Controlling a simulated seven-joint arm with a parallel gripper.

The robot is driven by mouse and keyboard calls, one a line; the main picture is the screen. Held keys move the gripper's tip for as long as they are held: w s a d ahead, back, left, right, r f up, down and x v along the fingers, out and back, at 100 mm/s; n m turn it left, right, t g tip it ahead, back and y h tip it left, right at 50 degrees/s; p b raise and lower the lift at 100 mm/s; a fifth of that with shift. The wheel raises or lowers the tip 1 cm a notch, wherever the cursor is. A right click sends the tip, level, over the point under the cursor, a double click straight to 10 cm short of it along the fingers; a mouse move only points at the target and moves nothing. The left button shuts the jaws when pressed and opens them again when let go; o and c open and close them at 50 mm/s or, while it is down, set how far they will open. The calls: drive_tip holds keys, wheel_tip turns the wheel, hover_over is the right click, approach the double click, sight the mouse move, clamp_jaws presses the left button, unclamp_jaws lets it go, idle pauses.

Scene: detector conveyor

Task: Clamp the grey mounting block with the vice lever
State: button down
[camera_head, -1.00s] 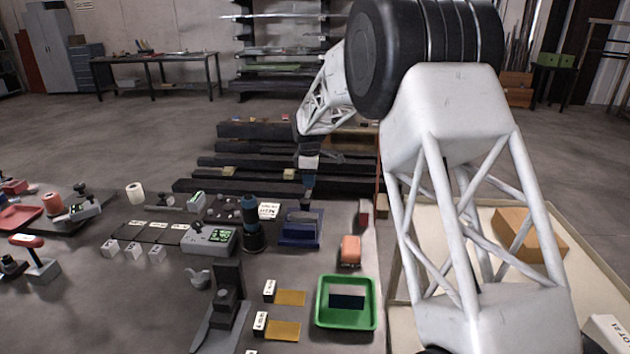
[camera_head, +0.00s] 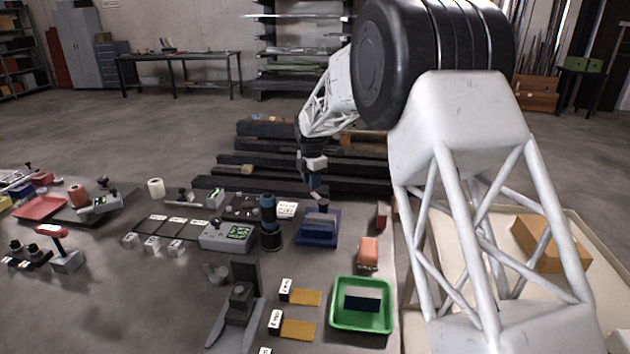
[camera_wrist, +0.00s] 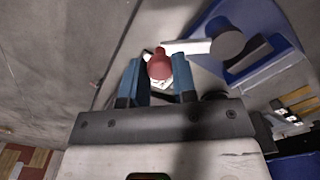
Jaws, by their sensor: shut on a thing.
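The blue vice (camera_head: 318,230) stands on the bench near its back edge. It also shows at the upper right of the wrist view (camera_wrist: 275,30). In the wrist view its lever is a pale bar (camera_wrist: 188,46) running from a grey round pivot (camera_wrist: 228,43) to a red knob (camera_wrist: 159,66). My gripper (camera_wrist: 158,74) is shut on the red knob, one blue finger on each side. In the head view my gripper (camera_head: 319,194) is small, just above the vice. A grey block (camera_head: 319,219) seems to sit in the vice; its seating is unclear.
A dark blue cylindrical thing (camera_head: 269,222) stands close left of the vice, beside a grey box with a green display (camera_head: 228,236). An orange block (camera_head: 368,252) and a green tray (camera_head: 335,318) lie nearer. Dark beams (camera_head: 270,165) lie behind the bench.

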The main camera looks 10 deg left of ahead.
drive_tip(key=shift+a, duration=0.15)
idle(0.3)
drive_tip(key=c, duration=0.9)
unclamp_jaws()
drive_tip(key=shift+r, duration=3.95)
drive_tip(key=shift+s, duration=0.1)
